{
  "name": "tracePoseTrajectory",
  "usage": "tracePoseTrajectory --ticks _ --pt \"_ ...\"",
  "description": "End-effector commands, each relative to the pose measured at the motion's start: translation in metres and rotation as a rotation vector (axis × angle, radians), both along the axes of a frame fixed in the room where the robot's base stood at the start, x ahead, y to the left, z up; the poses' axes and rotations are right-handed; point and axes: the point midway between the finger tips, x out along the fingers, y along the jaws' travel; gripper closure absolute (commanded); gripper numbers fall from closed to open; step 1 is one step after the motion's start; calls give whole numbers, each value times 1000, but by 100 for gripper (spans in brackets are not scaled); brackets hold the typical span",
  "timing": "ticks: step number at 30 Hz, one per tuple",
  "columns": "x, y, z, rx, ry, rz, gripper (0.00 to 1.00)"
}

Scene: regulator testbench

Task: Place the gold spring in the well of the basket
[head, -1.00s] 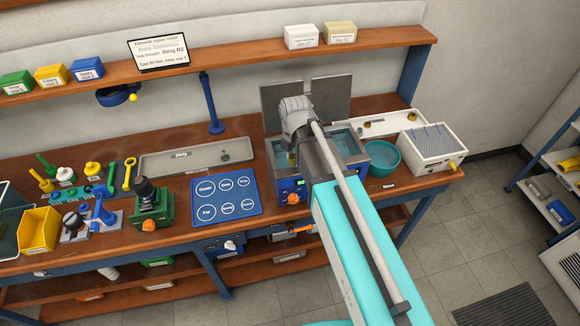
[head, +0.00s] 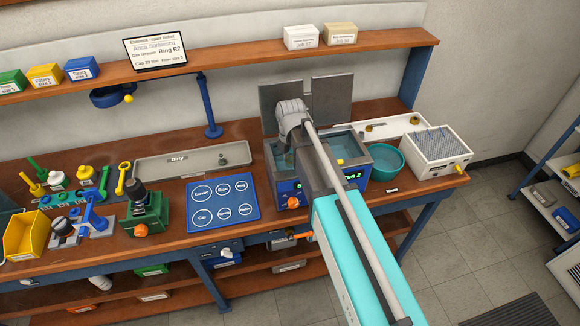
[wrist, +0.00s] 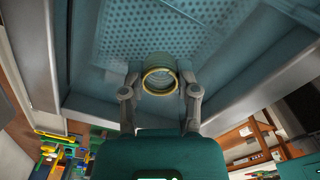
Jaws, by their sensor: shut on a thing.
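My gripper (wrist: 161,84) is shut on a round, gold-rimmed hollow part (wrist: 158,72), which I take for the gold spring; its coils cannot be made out. The part is held with its open end toward the wrist camera. Beyond it lies a teal perforated surface (wrist: 150,38), apparently the basket floor, in the left tank of the bath. Whether the part touches it cannot be told, and no well is clearly visible. In the head view my gripper reaches down into the left tank (head: 270,160), and my wrist and arm hide most of it.
Metal tank walls (wrist: 43,50) rise close to my gripper. The right tank (head: 385,158) is beside it, then a teal bowl (head: 388,160) and a white box (head: 440,150). A blue labelled mat (head: 222,203) and a grey tray (head: 150,165) lie to the left.

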Motion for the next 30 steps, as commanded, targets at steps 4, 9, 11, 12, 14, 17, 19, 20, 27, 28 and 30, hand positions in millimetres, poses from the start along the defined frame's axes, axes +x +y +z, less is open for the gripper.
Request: tracePoseTrajectory --ticks 4,9,11,12,14,17,19,20,27,28,30 --pt "1 1 -3 0 0 1 100" --pt "9 3 -13 0 0 1 100" --pt "8 3 -19 0 0 1 100" --pt "8 3 -22 0 0 1 100" --pt "8 3 -27 0 0 1 100" --pt "8 3 -35 0 0 1 100" --pt "8 3 -38 0 0 1 100" --pt "8 3 -39 0 0 1 100" --pt "8 3 -40 0 0 1 100" --pt "8 3 -40 0 0 1 100" --pt "8 3 -40 0 0 1 100"
